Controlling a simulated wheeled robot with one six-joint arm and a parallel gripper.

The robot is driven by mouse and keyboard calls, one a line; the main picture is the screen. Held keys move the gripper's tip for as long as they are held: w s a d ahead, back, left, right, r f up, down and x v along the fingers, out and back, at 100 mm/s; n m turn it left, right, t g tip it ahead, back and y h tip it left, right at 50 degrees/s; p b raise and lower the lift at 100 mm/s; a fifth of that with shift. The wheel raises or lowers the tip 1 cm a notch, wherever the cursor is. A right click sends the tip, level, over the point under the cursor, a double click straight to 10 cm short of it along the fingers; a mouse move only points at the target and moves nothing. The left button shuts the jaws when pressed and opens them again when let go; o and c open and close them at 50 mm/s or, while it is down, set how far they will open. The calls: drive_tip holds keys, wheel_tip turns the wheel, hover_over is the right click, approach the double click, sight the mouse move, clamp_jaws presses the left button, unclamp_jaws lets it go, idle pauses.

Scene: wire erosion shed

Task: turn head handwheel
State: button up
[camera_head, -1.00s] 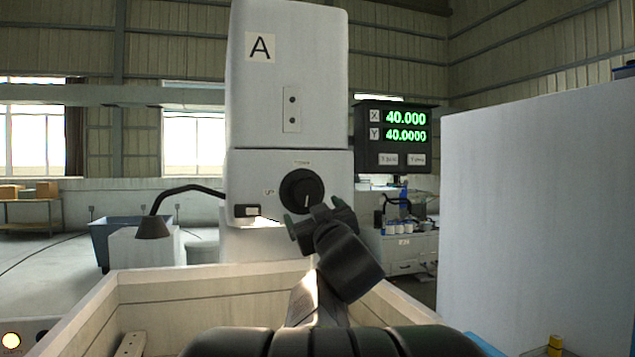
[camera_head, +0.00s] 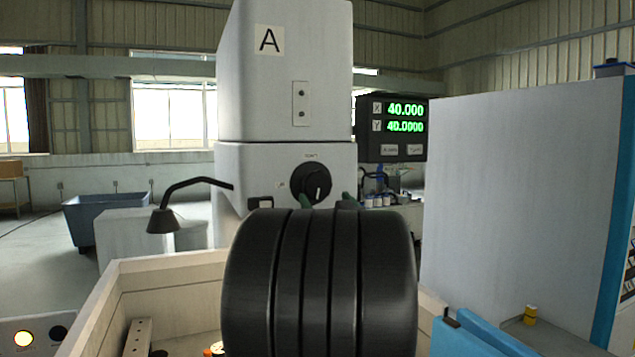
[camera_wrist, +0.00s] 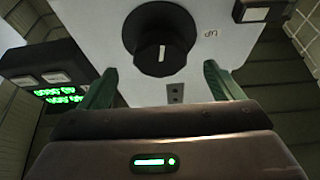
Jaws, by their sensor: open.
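The head handwheel is a round black knob (camera_head: 312,183) with a white pointer line, on the front of the white machine head (camera_head: 240,165) marked A. It also shows in the wrist view (camera_wrist: 159,39). My gripper (camera_head: 326,201) is open; its two green fingertips show just below the knob in the head view, above my large black arm link. In the wrist view the green fingers (camera_wrist: 160,85) stand apart on either side below the knob, with nothing between them. I cannot tell the exact gap to the knob.
A bent black lamp (camera_head: 165,219) is at left. A pale tank wall (camera_head: 135,285) lies below. A tall white cabinet (camera_head: 520,200) stands at right, with a blue item (camera_head: 475,335) below.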

sight(319, 189)
drive_tip(key=p+x, duration=0.1)
drive_tip(key=x, duration=0.5)
drive_tip(key=shift+w+a+p, duration=0.1)
drive_tip(key=shift+w+p, duration=0.1)
drive_tip(key=shift+p, duration=0.1)
drive_tip(key=shift+c, duration=0.2)
drive_tip(key=c, duration=1)
